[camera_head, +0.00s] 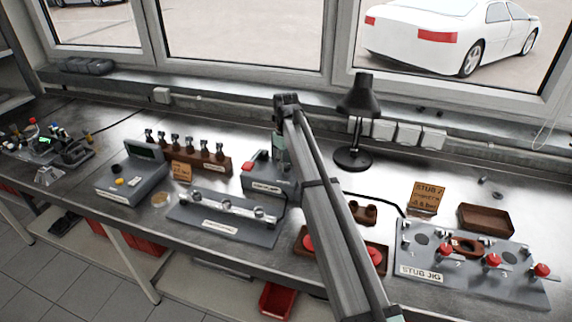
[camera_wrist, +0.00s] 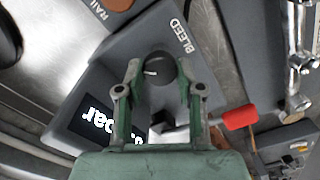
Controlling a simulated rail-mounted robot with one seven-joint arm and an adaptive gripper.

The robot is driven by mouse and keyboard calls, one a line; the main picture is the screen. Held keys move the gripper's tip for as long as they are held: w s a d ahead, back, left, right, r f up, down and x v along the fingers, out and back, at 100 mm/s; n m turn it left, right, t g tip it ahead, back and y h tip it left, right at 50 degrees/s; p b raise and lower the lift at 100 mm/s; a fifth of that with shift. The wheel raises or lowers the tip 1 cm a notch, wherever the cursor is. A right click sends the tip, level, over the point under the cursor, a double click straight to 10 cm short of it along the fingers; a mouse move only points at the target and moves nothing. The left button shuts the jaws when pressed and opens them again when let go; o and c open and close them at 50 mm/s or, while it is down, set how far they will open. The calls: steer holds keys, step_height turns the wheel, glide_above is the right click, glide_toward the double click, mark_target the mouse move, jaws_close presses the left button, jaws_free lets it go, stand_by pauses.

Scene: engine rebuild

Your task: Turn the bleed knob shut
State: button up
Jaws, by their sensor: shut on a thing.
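The bleed knob (camera_wrist: 160,70) is dark and round with a short white mark, on a grey box beside the word BLEED in the wrist view. My gripper (camera_wrist: 159,75), with green fingers, is shut on the knob, one fingertip on each side. The fingers and palm hide part of the box. The box's display (camera_wrist: 98,122) shows white characters ending in "bar"; its number is partly hidden. In the head view my gripper (camera_head: 282,150) is low over the grey box (camera_head: 262,184), and my arm hides the knob there.
A red handle (camera_wrist: 238,117) lies close right of my gripper in the wrist view. A metal rail with fittings (camera_head: 222,206) stands in front of the box. A black lamp (camera_head: 354,158) stands to the right, and a stub jig (camera_head: 425,273) with red knobs is farther right.

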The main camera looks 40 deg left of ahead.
mark_target(286, 165)
steer(key=n+b, duration=0.1)
steer(key=n, duration=0.3)
steer(key=shift+f+n, duration=0.1)
steer(key=shift+n, duration=0.2)
steer(key=shift+s+n, duration=0.1)
steer(key=shift+n, duration=1.8)
steer(key=o, duration=1.2)
steer(key=shift+c, duration=0.2)
step_height(286, 165, up, 12)
